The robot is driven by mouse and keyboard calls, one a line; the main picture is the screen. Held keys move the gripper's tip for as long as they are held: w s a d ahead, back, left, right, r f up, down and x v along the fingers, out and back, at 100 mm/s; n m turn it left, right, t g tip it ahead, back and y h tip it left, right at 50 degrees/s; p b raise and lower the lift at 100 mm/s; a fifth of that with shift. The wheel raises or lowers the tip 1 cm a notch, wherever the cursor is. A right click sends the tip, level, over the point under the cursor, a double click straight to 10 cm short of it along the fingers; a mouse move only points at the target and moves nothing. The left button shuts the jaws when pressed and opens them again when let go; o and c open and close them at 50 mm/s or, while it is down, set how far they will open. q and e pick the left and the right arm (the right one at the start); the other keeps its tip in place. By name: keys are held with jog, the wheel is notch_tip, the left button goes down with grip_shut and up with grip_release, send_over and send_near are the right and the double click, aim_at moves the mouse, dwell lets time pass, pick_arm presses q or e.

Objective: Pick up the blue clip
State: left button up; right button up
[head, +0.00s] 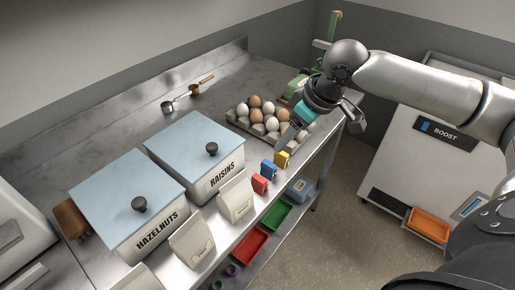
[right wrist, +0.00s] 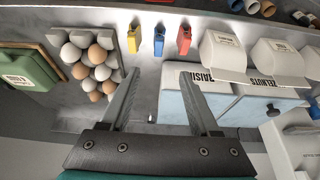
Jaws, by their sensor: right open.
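The blue clip (head: 268,167) stands on the steel counter near its front edge, between a red clip (head: 260,184) and a yellow clip (head: 282,159). In the right wrist view the blue clip (right wrist: 159,38) is the middle one of the row, beyond the fingertips. My left gripper is not in view.
An egg tray (head: 236,119) with several eggs stands behind the clips. The raisins bin (head: 222,174), hazelnuts bin (head: 157,230) and white bags (head: 236,197) stand to the left. Red (head: 249,246) and green (head: 275,222) trays sit below the counter edge.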

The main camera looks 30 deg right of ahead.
jog(key=b, duration=0.2)
send_over(270, 164)
jog(key=s, duration=0.2)
jog(key=f, duration=0.8)
jog(key=shift+d+f, duration=0.1)
jog(key=shift+d, duration=0.1)
jog(key=shift+b+x, duration=0.5)
jog(key=shift+x, duration=2.7)
jog(key=shift+w+d, duration=0.1)
jog(key=shift+d, duration=0.05)
grip_shut()
